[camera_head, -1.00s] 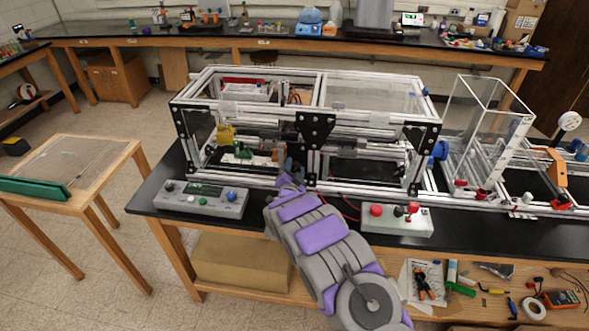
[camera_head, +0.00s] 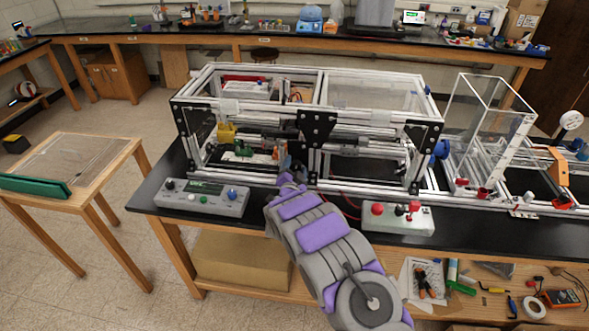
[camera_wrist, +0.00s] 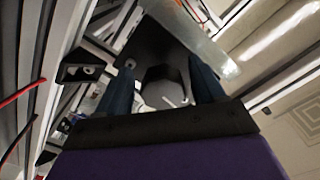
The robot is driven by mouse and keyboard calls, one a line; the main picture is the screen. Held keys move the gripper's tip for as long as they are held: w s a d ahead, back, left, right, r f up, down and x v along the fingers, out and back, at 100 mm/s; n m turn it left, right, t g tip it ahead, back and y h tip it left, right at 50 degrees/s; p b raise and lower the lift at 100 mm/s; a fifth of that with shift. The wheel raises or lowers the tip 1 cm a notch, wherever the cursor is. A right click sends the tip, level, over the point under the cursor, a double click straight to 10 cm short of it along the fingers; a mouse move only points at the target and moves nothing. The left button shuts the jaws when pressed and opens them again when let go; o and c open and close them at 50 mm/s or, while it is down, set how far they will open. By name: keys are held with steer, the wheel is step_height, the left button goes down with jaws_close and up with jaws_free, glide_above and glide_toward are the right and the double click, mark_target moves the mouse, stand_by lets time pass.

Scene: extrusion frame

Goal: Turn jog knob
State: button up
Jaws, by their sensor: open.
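In the wrist view, a dark grey faceted knob (camera_wrist: 165,86) with a white mark stands on a dark plate, between my two blue fingers. It looks like the jog knob. My gripper (camera_wrist: 161,70) is open, with one finger on each side of the knob; I cannot tell whether either touches it. In the head view my gripper (camera_head: 284,160) reaches into the front opening of the extrusion frame (camera_head: 370,117), left of its middle black bracket. The knob is hidden there by the arm and frame.
A grey control box (camera_head: 205,198) with small knobs lies left of my arm on the black bench. A white box (camera_head: 397,218) with red controls lies right. Frame bars and red wires are close to my gripper. A wooden side table (camera_head: 90,165) stands left.

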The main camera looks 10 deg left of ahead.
steer(key=shift+r, duration=0.1)
steer(key=s+p, duration=0.1)
steer(key=s, duration=1.6)
steer(key=shift+s+a, duration=0.15)
steer(key=shift+a, duration=0.15)
steer(key=shift+c, duration=0.2)
steer(key=shift+c, duration=0.8)
steer(key=shift+s+f+n, duration=0.1)
steer(key=shift+f+n, duration=0.1)
steer(key=shift+n, duration=0.4)
steer(key=shift+c, duration=0.4)
steer(key=w+n+b, duration=0.2)
steer(key=w, duration=0.3)
steer(key=w+n+b, duration=0.2)
steer(key=w+n, duration=0.1)
steer(key=w, duration=0.2)
steer(key=w+d+n+b, duration=0.1)
steer(key=w+n+b, duration=0.1)
steer(key=w, duration=0.4)
steer(key=shift+r+n, duration=0.1)
steer(key=shift+n, duration=0.4)
steer(key=shift+s, duration=0.1)
